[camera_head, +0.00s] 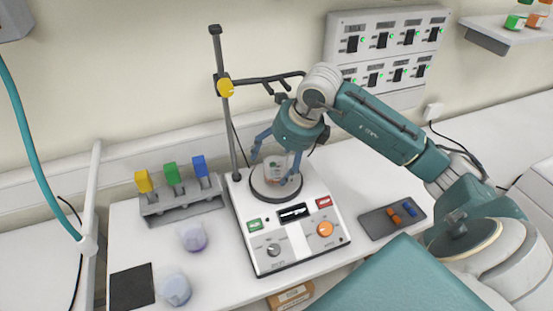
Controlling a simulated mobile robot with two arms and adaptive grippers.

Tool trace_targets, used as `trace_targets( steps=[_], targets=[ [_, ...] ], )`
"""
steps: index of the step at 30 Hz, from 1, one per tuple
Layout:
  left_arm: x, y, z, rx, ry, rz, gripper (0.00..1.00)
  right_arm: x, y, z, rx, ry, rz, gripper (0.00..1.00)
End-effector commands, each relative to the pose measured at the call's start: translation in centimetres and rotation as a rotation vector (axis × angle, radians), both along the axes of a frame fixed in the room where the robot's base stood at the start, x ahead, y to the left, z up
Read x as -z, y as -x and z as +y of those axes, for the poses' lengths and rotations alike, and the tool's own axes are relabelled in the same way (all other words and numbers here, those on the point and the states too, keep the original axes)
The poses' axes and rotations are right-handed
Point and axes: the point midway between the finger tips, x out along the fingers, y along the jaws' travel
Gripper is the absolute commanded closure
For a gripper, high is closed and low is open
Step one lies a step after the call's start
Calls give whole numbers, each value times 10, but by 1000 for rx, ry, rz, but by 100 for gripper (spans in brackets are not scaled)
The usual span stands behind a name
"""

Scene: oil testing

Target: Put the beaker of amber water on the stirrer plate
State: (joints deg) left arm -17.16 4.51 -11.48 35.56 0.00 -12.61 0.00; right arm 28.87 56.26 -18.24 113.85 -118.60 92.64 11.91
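The stirrer plate is a dark round disc (259,190) on top of a white stirrer unit (259,246) with a small display, knobs and coloured buttons. A small clear beaker (273,173) appears to stand upright on the disc, with a faint orange tint low in it. My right gripper (275,164) reaches down over the plate. Its teal fingers are spread to either side of the beaker, and a gap shows between the left finger and the glass. The right finger covers part of the beaker's right edge. My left gripper is out of view.
A stand pole (228,120) with a yellow clamp knob rises behind the plate. A rack (183,200) with yellow, green and blue items stands left. Two round vessels, purple (193,238) and pale blue (176,289), are front left. A dark tray (374,223) lies right.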

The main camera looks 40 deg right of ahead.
Motion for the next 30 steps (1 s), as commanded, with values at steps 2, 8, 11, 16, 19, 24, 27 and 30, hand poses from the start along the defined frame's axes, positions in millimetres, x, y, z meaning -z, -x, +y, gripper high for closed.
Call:
trace_targets(
  steps=[2, 8, 11, 16, 19, 24, 27, 30],
  targets=[
    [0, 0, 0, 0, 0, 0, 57, 0, 0, 0, 0, 0, 0, 22],
    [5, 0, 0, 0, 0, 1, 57, -5, 1, -1, -1, 0, -4, 22],
    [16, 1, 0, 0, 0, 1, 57, -9, 10, -5, 2, 3, 0, 22],
    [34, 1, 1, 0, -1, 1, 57, -6, 41, -15, 2, 7, 3, 22],
    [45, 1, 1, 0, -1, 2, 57, -6, 59, -20, 3, 8, 4, 22],
    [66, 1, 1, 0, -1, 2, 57, -5, 78, -28, 9, 2, 4, 22],
    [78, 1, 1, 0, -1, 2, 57, -6, 87, -29, 5, 5, 3, 22],
    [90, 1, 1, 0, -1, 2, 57, -7, 95, -28, 1, -1, 0, 22]
  ],
)
